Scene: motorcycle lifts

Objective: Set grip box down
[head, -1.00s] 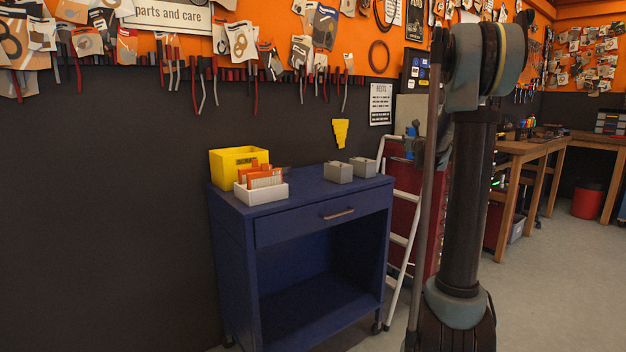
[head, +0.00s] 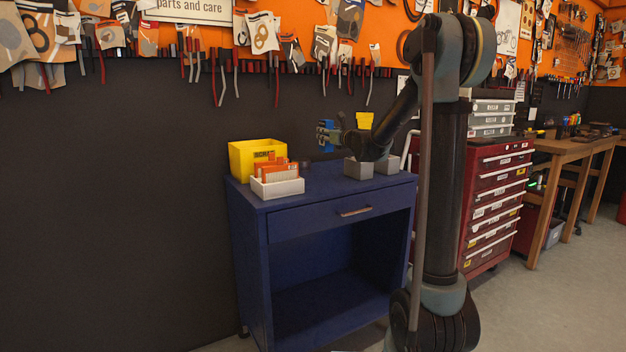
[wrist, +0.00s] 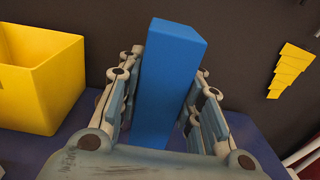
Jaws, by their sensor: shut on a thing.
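The grip box is a tall blue block (wrist: 168,85), upright between my fingers in the wrist view. My gripper (wrist: 163,95) is shut on it, with a finger on each side. In the head view the blue box (head: 326,144) and my gripper (head: 334,135) are over the back part of the blue cabinet's top (head: 330,185), between the yellow bin and the grey boxes. The box's lower end is hidden in the wrist view. I cannot tell whether it touches the cabinet top.
On the cabinet, a yellow bin (head: 243,158) and a white tray (head: 280,188) of orange packets stand left. Two grey boxes (head: 358,169) stand right, partly behind my arm. A dark wall (head: 120,200) is close behind. A red drawer chest (head: 495,200) stands farther right.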

